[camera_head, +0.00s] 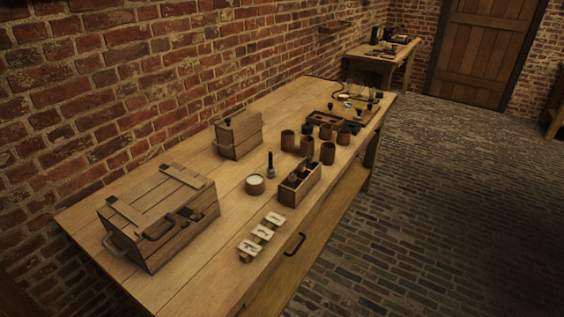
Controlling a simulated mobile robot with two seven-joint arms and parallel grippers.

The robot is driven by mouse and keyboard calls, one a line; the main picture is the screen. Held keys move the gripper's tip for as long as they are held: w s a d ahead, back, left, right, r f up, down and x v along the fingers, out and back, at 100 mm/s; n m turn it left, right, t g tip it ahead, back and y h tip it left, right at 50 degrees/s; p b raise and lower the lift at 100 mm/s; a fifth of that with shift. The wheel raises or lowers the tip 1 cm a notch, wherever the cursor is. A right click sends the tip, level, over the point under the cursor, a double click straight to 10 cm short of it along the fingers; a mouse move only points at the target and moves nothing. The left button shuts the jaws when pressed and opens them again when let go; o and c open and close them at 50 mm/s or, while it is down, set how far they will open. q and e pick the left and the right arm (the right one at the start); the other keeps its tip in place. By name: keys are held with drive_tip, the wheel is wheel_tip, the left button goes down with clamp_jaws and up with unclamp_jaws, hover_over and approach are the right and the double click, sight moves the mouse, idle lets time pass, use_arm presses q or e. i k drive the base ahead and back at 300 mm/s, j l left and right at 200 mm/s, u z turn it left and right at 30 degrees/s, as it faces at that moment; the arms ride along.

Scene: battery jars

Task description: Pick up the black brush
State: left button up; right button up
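A slim upright tool with a black handle and a greyish lower end (270,164) stands on the wooden workbench (205,192). It looks like the black brush, but it is too small to be sure. It stands just behind a small round pot with a white top (255,184) and left of a wooden box with compartments (302,192) that holds several dark items. Neither of my grippers shows in the head view.
Several brown jars (327,153) stand to the right. White cards (272,219) lie near the front edge. A second table (372,58) stands far back.

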sight(270, 174)
drive_tip(key=i+l+u, duration=0.1)
drive_tip(key=i+l, duration=2.3)
drive_tip(key=l, duration=0.15)
